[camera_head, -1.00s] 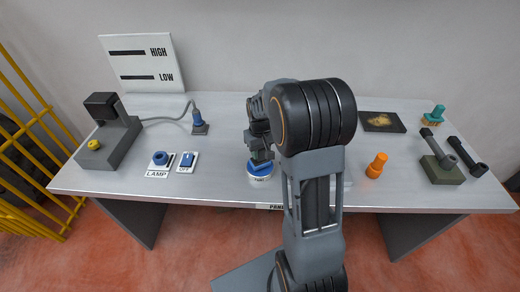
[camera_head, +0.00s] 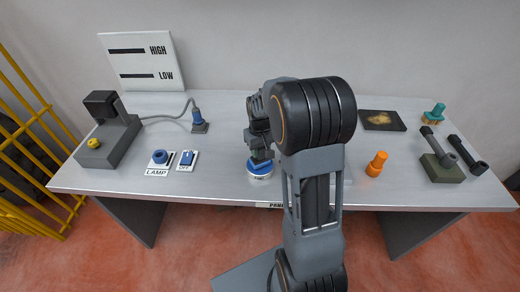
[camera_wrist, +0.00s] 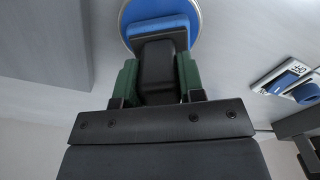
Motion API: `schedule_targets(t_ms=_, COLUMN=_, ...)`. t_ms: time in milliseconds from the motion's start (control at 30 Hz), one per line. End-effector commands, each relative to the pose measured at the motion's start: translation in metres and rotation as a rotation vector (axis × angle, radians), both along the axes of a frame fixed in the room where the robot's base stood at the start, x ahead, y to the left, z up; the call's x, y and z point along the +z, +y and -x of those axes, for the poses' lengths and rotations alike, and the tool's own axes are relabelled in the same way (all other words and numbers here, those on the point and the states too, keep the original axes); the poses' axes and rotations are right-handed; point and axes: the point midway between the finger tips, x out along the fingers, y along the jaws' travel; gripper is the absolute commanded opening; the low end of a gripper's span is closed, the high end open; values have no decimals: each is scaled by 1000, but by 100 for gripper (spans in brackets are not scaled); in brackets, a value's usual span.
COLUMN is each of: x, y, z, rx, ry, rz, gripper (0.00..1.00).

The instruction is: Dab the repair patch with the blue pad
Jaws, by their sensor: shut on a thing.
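My gripper (camera_wrist: 160,85) has green fingers shut on the black handle (camera_wrist: 158,65) of the blue pad (camera_wrist: 162,27). The pad is a blue block at the far end of the handle. It is over a round white-rimmed container with a blue top (camera_wrist: 128,13), which stands near the table's front middle in the head view (camera_head: 260,174). The pad overlaps its blue top; I cannot tell whether they touch. No repair patch is clearly identifiable. A pale plate (camera_head: 347,172) lies mostly hidden behind my arm, beside a partly covered front-edge label.
On the left of the table (camera_head: 225,190) are a grey machine (camera_head: 115,140), a lamp knob (camera_head: 160,158) and a switch (camera_head: 187,160). On the right are an orange peg (camera_head: 376,165), a dark stained panel (camera_head: 382,121), a teal brush (camera_head: 434,114) and a black-handled holder (camera_head: 440,168).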

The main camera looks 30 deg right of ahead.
Motion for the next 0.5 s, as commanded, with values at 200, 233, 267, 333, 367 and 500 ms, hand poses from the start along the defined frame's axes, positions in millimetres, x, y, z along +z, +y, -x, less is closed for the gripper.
schedule_targets(t_ms=200, x=-3, y=0, z=0, rx=0, ry=-1, rz=0, gripper=14)
schedule_targets(t_ms=233, x=-3, y=0, z=0, rx=0, ry=-1, rz=0, gripper=14)
schedule_targets(t_ms=267, x=-4, y=0, z=0, rx=0, ry=-1, rz=0, gripper=14)
schedule_targets(t_ms=333, x=-4, y=0, z=0, rx=0, ry=-1, rz=0, gripper=14)
schedule_targets(t_ms=367, x=-5, y=0, z=0, rx=0, ry=-1, rz=0, gripper=14)
schedule_targets(t_ms=500, x=-7, y=0, z=0, rx=0, ry=-1, rz=0, gripper=14)
